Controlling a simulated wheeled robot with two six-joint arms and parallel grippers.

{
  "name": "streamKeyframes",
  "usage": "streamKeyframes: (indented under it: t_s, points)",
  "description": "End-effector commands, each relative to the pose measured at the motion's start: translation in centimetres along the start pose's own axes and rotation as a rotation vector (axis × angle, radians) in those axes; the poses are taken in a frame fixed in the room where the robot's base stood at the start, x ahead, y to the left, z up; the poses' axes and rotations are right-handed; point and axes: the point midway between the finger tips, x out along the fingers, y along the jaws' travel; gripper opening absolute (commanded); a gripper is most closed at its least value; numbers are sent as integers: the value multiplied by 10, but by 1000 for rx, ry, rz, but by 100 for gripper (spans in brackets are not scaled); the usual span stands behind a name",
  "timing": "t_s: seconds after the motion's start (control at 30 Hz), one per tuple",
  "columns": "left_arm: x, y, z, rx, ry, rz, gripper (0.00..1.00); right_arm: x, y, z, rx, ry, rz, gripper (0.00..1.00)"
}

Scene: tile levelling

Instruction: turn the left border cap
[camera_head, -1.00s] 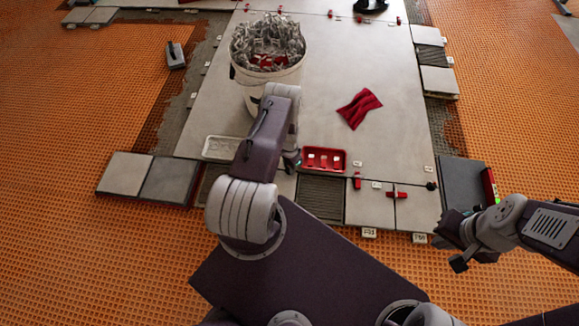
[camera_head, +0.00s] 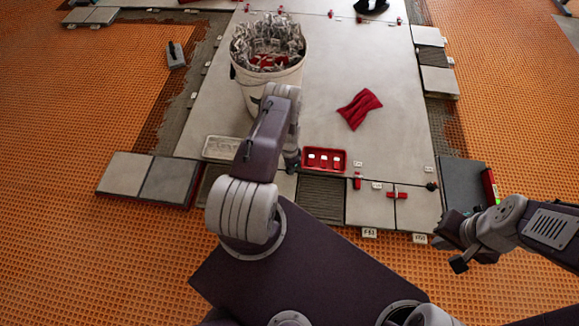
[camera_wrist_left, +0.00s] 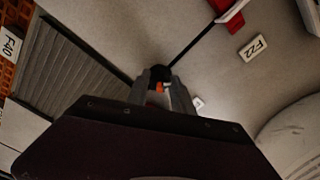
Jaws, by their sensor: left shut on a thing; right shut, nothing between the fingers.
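The left border cap is a small black knob (camera_wrist_left: 159,73) at the end of a dark joint between tiles in the left wrist view. An orange-red bit shows just below it. My left gripper (camera_wrist_left: 164,88) is shut on the cap, with one finger on each side. In the head view my left gripper (camera_head: 291,165) points down at the tile edge, left of the red tray, and hides the cap there. My right gripper (camera_head: 452,241) is shut and empty over the orange mat at the right. Another black cap (camera_head: 432,186) stands on the right border.
The red tray (camera_head: 325,148) with white pieces lies close right of my left gripper. A white bucket (camera_head: 240,84) of clips stands behind my left arm. A red cloth (camera_head: 359,108) lies on the large tiles. Red clips (camera_head: 397,195) stand on the front joints.

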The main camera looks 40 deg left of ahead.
Motion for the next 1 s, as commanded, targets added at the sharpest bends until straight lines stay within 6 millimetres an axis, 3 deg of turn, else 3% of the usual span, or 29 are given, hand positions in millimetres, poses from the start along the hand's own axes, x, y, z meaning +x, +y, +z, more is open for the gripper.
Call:
streamKeyframes:
  t_s: [0.03,0.07,0.1,0.13,0.43,0.8,1.0]
  points:
    - [0,0,0,0,0,0,0,0,0,0,0,0,0,0]
    - [0,0,0,0,0,0,36,0,0,0,0,0,0,0]
    - [0,0,0,0,0,0,48,0,0,0,0,0,0,0]
    - [0,0,0,0,0,0,50,0,0,0,0,0,0,0]
    - [-3,0,0,-1,0,0,50,-3,0,0,0,0,0,0]
    - [-80,0,0,-1,1,-1,50,-58,-1,-6,0,0,0,0]
    - [-92,0,0,-1,0,0,50,-64,-1,-7,0,0,0,0]
